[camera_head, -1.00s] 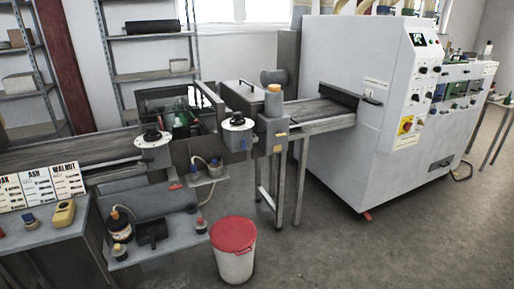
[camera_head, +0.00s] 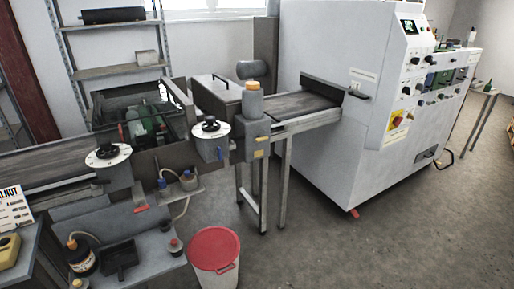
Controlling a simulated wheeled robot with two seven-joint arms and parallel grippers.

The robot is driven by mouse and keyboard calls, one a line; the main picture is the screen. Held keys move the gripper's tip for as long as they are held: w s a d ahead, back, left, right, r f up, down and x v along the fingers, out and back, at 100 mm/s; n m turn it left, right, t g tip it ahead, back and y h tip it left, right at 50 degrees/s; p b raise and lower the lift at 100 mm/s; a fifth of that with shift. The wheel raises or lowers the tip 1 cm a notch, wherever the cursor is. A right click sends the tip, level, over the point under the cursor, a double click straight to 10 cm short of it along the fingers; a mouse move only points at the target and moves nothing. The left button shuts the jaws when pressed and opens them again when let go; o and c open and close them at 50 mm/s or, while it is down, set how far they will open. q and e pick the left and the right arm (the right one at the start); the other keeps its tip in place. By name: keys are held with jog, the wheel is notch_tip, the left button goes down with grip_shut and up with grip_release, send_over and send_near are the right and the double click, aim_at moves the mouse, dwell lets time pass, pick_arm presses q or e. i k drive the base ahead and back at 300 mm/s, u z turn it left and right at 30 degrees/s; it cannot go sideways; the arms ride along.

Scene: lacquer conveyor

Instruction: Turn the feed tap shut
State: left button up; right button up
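A small red handle (camera_head: 141,208) sticks out below the conveyor's front edge, under the left black-knobbed dial; it may be the feed tap, but it is too small to tell whether it is open or shut. Two small bottles, one (camera_head: 163,187) with a hose, stand on a little shelf (camera_head: 181,194) to its right. The lacquer conveyor has two black knobs on white dials, a left one (camera_head: 108,154) and a right one (camera_head: 211,128). Neither of my grippers is in view.
A lower shelf (camera_head: 150,250) holds a dark bottle (camera_head: 81,257) and a black tray (camera_head: 119,258). A red-lidded bin (camera_head: 214,248) stands on the floor. A large white machine (camera_head: 352,110) is at the right. The floor (camera_head: 340,250) in front is clear.

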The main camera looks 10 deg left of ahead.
aim_at(218, 151)
jog(key=u, duration=0.1)
jog(key=i, duration=0.75)
jog(key=u, duration=0.6)
